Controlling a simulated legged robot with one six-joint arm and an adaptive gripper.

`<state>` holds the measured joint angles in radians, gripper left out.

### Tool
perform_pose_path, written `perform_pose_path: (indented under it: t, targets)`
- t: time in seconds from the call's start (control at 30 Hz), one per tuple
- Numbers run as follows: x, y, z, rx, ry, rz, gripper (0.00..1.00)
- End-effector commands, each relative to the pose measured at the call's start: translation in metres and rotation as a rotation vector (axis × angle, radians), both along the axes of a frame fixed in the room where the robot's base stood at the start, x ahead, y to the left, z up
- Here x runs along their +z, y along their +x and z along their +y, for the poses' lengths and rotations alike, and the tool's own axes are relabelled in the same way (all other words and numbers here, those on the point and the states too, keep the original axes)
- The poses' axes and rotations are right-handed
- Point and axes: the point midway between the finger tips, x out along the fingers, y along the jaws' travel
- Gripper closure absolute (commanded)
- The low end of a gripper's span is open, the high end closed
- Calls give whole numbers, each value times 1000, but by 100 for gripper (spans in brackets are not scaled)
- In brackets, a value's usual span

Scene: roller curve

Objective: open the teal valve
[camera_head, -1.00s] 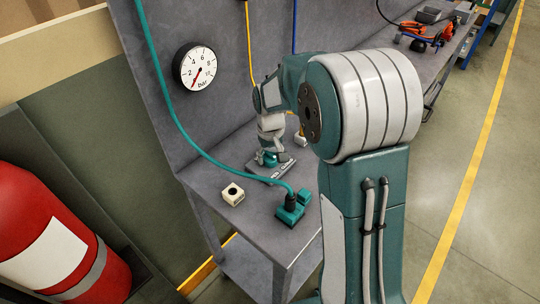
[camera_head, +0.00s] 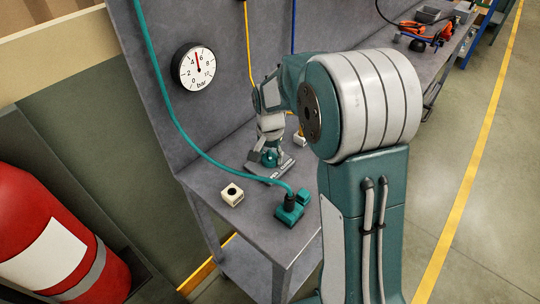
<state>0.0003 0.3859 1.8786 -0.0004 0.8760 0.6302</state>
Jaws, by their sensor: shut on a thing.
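The teal valve (camera_head: 269,157) sits on a grey plate (camera_head: 262,175) on the bench, and only a small part of its knob shows. My gripper (camera_head: 267,157) is over it from above, shut on the knob with its fingers on both sides. A teal hose (camera_head: 165,100) runs down the back panel to a teal connector block (camera_head: 289,208) at the bench's front edge. The round pressure gauge (camera_head: 194,68) on the panel has its red needle pointing nearly straight up, between 4 and 6.
A cream box with a black button (camera_head: 232,194) stands left of the connector block. A yellow cable (camera_head: 248,45) and a blue cable (camera_head: 294,28) hang behind my arm. A red fire extinguisher (camera_head: 50,240) stands at lower left. The floor at right is clear.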

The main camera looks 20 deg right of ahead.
Motion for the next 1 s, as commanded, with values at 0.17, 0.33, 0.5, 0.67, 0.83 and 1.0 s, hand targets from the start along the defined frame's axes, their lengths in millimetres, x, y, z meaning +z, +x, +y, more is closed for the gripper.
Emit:
perform_pose_path:
  t: [0.17, 0.33, 0.5, 0.67, 0.83, 1.0]
  targets:
    - [-3, -2, 1, -26, 2, 10, 87]
    - [-3, -2, 1, -32, 2, 10, 87]
    - [-3, -2, 1, -32, 2, 9, 87]
    - [-2, -2, 1, -31, 2, 7, 5]
    - [-1, -1, 1, -31, 1, 4, 5]
    - [-1, -1, 0, -30, 0, 2, 5]
